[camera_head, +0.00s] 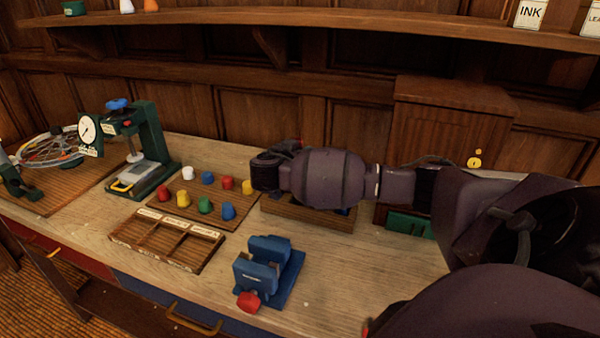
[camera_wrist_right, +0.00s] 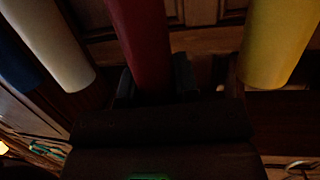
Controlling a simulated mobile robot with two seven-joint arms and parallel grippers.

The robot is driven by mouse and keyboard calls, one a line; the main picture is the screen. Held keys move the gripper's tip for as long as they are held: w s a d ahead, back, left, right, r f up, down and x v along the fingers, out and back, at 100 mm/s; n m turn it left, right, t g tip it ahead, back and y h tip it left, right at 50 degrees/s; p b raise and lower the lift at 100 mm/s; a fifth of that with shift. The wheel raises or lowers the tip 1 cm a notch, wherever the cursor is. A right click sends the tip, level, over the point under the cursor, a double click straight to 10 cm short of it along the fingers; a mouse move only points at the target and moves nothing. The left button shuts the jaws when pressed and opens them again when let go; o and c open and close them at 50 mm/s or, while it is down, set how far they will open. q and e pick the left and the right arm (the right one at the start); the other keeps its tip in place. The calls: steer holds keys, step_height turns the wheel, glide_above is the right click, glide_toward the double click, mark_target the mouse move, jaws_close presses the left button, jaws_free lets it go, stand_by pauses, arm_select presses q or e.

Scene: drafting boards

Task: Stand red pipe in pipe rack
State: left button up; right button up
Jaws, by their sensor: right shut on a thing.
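My right gripper (camera_head: 268,170) reaches in from the right above the bench. In the right wrist view it is shut on a red pipe (camera_wrist_right: 140,45), which stands between its dark fingers. In that view a white pipe (camera_wrist_right: 50,42) and part of a blue pipe (camera_wrist_right: 14,65) are on the left, and a yellow pipe (camera_wrist_right: 278,42) is on the right. My left gripper is out of view.
A board (camera_head: 216,222) with several coloured pegs lies left of my gripper. A compartment tray (camera_head: 205,250) and a blue vise (camera_head: 268,265) with a red knob are in front. A green dial press (camera_head: 150,145) stands at left. The bench right of the vise is clear.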

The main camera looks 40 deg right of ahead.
step_height(320, 180, down, 6)
stand_by(0.5)
steer(key=shift+f, duration=0.2)
steer(key=o, duration=1)
steer(key=shift+c, duration=0.2)
steer(key=shift+r, duration=0.15)
